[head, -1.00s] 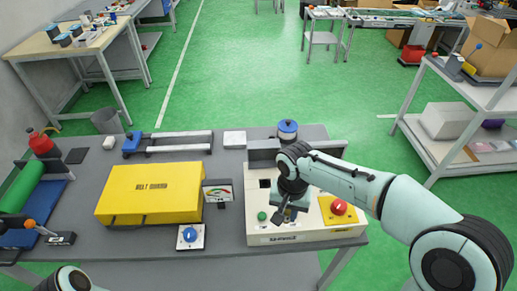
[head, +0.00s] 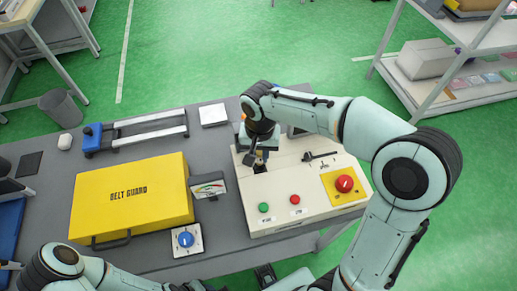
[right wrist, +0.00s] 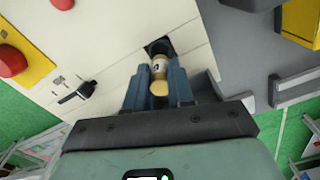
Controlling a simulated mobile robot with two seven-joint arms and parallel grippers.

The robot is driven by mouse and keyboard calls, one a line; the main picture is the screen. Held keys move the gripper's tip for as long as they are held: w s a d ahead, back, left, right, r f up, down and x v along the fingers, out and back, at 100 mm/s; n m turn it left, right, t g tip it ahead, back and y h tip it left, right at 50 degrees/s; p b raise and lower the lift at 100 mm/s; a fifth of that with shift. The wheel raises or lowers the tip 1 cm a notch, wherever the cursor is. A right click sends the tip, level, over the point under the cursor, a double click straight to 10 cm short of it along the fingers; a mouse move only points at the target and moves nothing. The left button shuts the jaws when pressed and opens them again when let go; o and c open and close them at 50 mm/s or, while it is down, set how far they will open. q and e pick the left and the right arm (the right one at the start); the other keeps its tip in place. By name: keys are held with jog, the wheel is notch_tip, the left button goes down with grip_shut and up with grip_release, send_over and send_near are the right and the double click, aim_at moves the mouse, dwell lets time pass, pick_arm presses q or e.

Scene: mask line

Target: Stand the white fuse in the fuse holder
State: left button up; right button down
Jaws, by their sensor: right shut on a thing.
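The white fuse (right wrist: 158,70), cream with tan ends, is between the fingers of my right gripper (right wrist: 157,84) in the right wrist view. The gripper is shut on it. The fuse's far end is at the dark square opening of the fuse holder (right wrist: 157,46) in the pale control panel; I cannot tell how deep it is. In the head view my right gripper (head: 257,160) is over the panel's back left part and hides most of the holder. Part of my left arm shows at the lower left, but its gripper is not in view.
The control panel (head: 285,212) has a green button (head: 264,208), a red button (head: 295,199), a black lever (head: 320,156) and a red stop knob (head: 344,183). A yellow belt guard box (head: 130,200) and a small gauge (head: 208,187) stand to its left.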

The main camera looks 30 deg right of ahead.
aim_at(259, 162)
jog(key=shift+f+b, duration=1.05)
jog(key=shift+f, duration=0.8)
pick_arm(q)
jog(key=f, duration=0.1)
jog(key=s+f, duration=0.1)
jog(key=shift+f, duration=0.4)
pick_arm(e)
jog(key=shift+w, duration=0.1)
pick_arm(q)
jog(key=shift+s+f+b, duration=0.2)
jog(key=shift+f+b, duration=0.25)
jog(key=shift+f, duration=0.05)
pick_arm(e)
jog(key=shift+f, duration=0.65)
jog(key=c, duration=1.3)
grip_release()
jog(key=shift+o, duration=0.2)
pick_arm(q)
jog(key=shift+r, duration=0.1)
pick_arm(e)
jog(key=shift+r, duration=0.1)
